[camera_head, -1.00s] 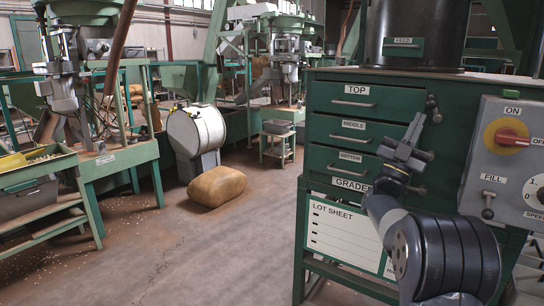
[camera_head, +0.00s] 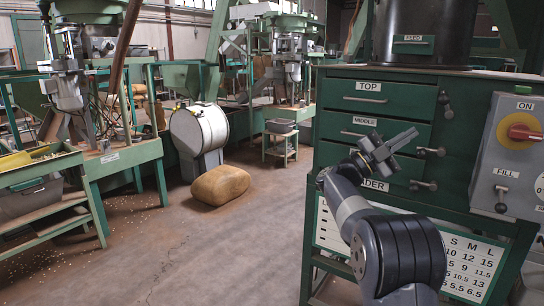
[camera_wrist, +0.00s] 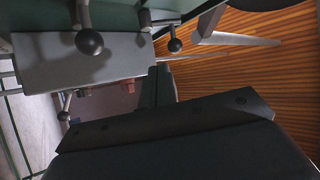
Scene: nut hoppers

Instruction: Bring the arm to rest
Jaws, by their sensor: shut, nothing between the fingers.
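My gripper (camera_head: 390,150) is shut with nothing in it. In the head view it is raised in front of the green grader cabinet (camera_head: 390,88), covering part of the lower drawer labels. Its fingers point to the upper right. I cannot tell how far it is from the cabinet front. In the wrist view, the dark gripper body (camera_wrist: 170,130) fills the lower part. Ball-ended levers (camera_wrist: 89,41) show above it, close to the camera.
A control panel (camera_head: 512,160) with a red and yellow switch stands at the right. A lot sheet and size chart (camera_head: 465,262) sit low on the cabinet. A filled sack (camera_head: 220,186) lies on the floor at centre left. Bare floor (camera_head: 235,255) is open in front.

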